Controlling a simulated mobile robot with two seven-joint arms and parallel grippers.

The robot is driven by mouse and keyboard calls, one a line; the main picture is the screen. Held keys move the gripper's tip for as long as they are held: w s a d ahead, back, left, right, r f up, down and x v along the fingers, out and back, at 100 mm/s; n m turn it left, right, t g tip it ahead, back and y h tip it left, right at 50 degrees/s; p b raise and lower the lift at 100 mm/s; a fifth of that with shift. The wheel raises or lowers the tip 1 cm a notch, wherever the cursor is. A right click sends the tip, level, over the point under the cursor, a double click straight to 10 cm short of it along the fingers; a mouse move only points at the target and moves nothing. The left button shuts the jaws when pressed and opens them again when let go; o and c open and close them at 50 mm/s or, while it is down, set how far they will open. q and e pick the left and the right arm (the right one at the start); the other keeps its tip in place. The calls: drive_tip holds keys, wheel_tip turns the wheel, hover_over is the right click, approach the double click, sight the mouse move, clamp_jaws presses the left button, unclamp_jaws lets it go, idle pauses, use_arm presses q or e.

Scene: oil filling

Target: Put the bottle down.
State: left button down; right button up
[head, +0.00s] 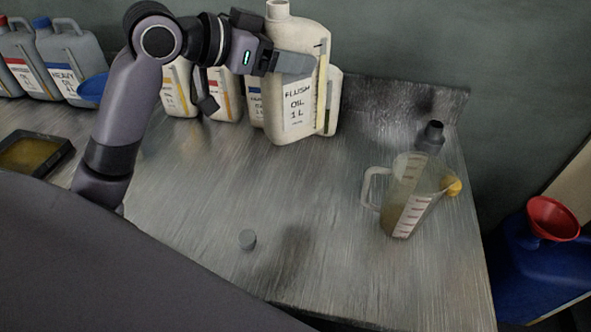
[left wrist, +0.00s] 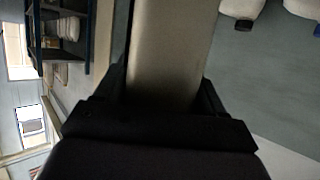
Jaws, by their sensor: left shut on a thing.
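A cream bottle labelled "FLUSH OIL 1 L" (head: 291,110) is near the back of the metal workbench (head: 190,205), roughly upright with a slight tilt. Its open-looking neck is at the top of the head view. My left gripper (head: 292,62) is shut on the bottle's upper part. In the left wrist view, the bottle's pale body (left wrist: 170,50) fills the space between the fingers. The bottle looks raised in front of other jugs, but I cannot tell its exact gap above the bench. My right gripper is not in view.
A clear measuring jug (head: 405,190) stands at the right, with a grey bottle top behind it. Cream jugs (head: 178,90) and grey jugs (head: 70,65) line the back. A dark tray (head: 35,153) is at left. The bench's middle is mostly clear.

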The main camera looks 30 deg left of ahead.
use_arm(q)
wheel_tip(320, 180, down, 19)
drive_tip(key=b, duration=0.1)
drive_tip(key=shift+b, duration=0.3)
drive_tip(key=shift+s+f, duration=0.1)
drive_tip(key=shift+c, duration=0.5)
unclamp_jaws()
drive_tip(key=shift+f, duration=0.15)
drive_tip(key=b+v, duration=0.1)
drive_tip(key=v, duration=1.1)
drive_tip(key=shift+s, duration=0.1)
